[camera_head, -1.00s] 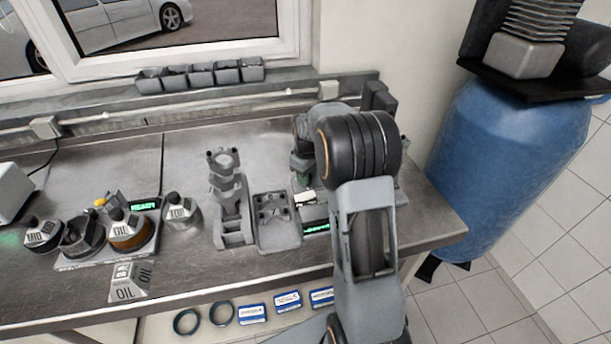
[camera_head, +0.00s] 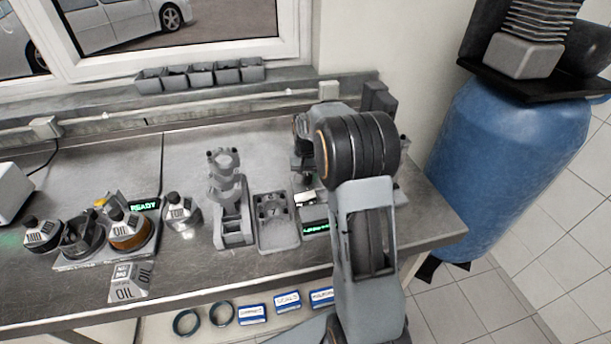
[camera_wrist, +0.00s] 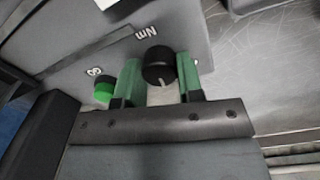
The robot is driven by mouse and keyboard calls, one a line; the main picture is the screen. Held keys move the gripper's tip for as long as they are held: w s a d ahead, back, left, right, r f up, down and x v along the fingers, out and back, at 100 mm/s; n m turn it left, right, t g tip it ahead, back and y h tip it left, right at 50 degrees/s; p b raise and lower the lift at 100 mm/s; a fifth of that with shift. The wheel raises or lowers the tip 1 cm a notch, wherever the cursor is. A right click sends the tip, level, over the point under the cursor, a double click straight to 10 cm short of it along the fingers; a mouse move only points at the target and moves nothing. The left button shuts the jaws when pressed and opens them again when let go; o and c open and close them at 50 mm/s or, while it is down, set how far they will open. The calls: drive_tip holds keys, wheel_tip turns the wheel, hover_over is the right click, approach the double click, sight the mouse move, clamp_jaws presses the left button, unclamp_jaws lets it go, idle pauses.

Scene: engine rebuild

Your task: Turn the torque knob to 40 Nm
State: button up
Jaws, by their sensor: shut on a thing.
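The torque knob (camera_wrist: 158,64) is round and black with a white pointer line, and it shows in the wrist view. My gripper (camera_wrist: 160,80) has its green fingers on either side of the knob, shut on it. The pointer faces down in the picture, toward the gripper body. White "Nm" lettering is printed on the grey panel (camera_wrist: 110,50) above the knob. In the head view my arm covers the knob and most of the torque device; its green display (camera_head: 316,228) shows, too small to read.
A green button (camera_wrist: 104,90) marked "GO" sits just left of the left finger. In the head view a grey tray (camera_head: 277,238) and a grey stand (camera_head: 232,225) are left of the device. Oil containers (camera_head: 128,236) stand farther left. A blue drum (camera_head: 505,170) is at the right.

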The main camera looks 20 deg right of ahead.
drive_tip(key=m, duration=0.8)
drive_tip(key=shift+r+m, duration=0.1)
drive_tip(key=shift+m, duration=0.2)
idle(0.6)
drive_tip(key=o, duration=0.7)
drive_tip(key=shift+w+a, duration=0.1)
drive_tip(key=shift+a, duration=0.05)
drive_tip(key=shift+o, duration=1.1)
wheel_tip(320, 180, up, 14)
drive_tip(key=shift+w, duration=0.1)
